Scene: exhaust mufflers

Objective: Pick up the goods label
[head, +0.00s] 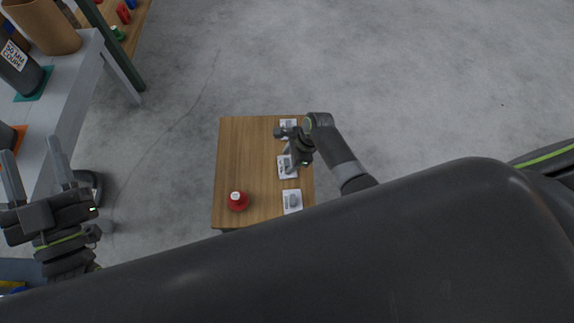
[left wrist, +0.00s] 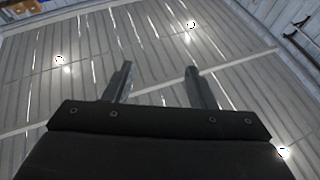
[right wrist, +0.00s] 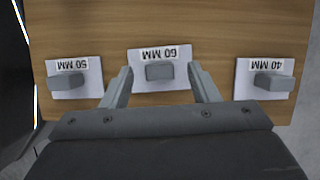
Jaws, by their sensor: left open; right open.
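Three white label cards, each with a grey block on it, lie in a row on a wooden table (head: 240,150). The middle one, the 60 MM label (right wrist: 165,54), sits between and just beyond my right gripper's open fingers (right wrist: 160,82); the gripper is empty. It also shows in the head view (head: 285,170), partly covered by the right gripper (head: 291,160). The 50 MM label (right wrist: 75,92) is to the left and the 40 MM label (right wrist: 265,92) to the right in the right wrist view. My left gripper (head: 37,165) is open and empty beside the grey bench.
A red round object (head: 238,202) stands on the table's near left part. The grey bench (head: 62,92) at left holds a brown tube (head: 45,28) and a dark cylinder (head: 20,72) with a label. Another wooden surface with coloured items is at top left. The concrete floor (head: 400,70) is clear.

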